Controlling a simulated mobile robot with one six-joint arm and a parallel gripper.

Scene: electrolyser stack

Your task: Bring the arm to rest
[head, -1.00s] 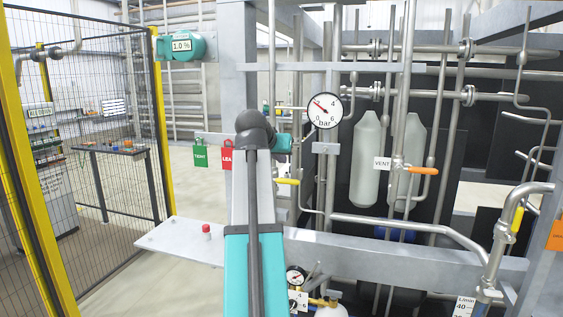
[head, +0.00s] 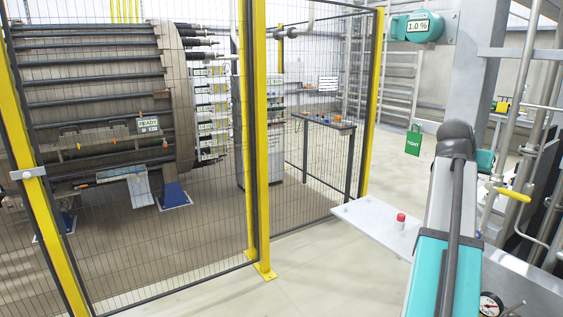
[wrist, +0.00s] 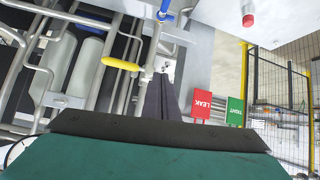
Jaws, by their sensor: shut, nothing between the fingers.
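My arm rises at the right of the head view, its upper link and dark elbow in front of the pipe frame. My gripper (wrist: 162,88) shows in the wrist view as two dark fingers, closed together with nothing between them. The fingers point toward the pipework, with a yellow valve handle (wrist: 120,64) to their left and a blue handle (wrist: 164,10) beyond their tips. A red LEAK tag (wrist: 202,105) and a green TIGHT tag (wrist: 236,112) are to their right. In the head view the fingers are hidden behind the arm.
A steel shelf (head: 370,222) with a red button (head: 400,220) juts out left of my arm. A yellow-posted mesh fence (head: 260,150) encloses the large stack (head: 100,100). A table (head: 320,122) stands behind mesh. The floor (head: 310,270) before the fence is clear.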

